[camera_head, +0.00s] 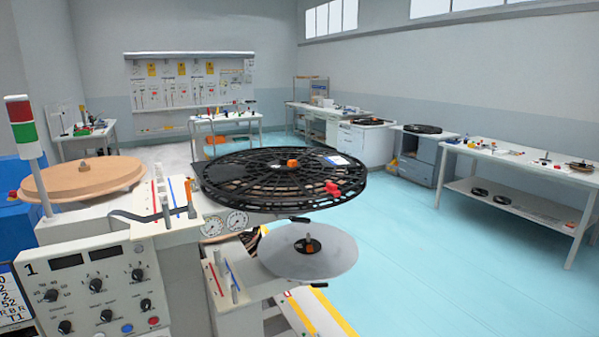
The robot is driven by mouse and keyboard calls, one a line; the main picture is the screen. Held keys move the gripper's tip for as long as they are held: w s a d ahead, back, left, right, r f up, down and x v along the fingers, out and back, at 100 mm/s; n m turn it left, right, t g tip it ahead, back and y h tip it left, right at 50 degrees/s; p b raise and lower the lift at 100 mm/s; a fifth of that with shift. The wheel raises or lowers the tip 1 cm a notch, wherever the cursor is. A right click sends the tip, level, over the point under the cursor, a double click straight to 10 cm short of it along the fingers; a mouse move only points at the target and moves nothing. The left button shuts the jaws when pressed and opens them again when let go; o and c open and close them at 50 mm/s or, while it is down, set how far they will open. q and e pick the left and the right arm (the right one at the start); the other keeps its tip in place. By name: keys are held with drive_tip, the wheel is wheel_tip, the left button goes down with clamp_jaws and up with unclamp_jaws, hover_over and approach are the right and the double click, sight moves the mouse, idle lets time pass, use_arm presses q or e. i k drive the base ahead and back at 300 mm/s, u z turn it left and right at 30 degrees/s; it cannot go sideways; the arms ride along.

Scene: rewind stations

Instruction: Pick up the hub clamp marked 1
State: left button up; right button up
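No part that I see carries a readable hub clamp mark 1. A large black spoked reel (232,186) lies flat on the machine in the middle. A small orange block (292,163) sits near the reel's centre. A small red lobed piece (332,189) lies on the reel near its front right rim. I cannot tell whether either one is the hub clamp. Neither of my grippers is in view.
The machine's control panel (100,295), marked 1, fills the lower left. A tan disc (60,180) lies behind it. A signal light (20,122) stands at the left. Workbenches with small parts line the back and right, including a white table (485,152). The blue floor (440,270) at right is clear.

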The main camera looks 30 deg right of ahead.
sight(286, 163)
drive_tip(key=z, duration=0.65)
drive_tip(key=i, duration=0.5)
drive_tip(key=z, duration=0.8)
drive_tip(key=i, duration=0.8)
drive_tip(key=u, duration=0.2)
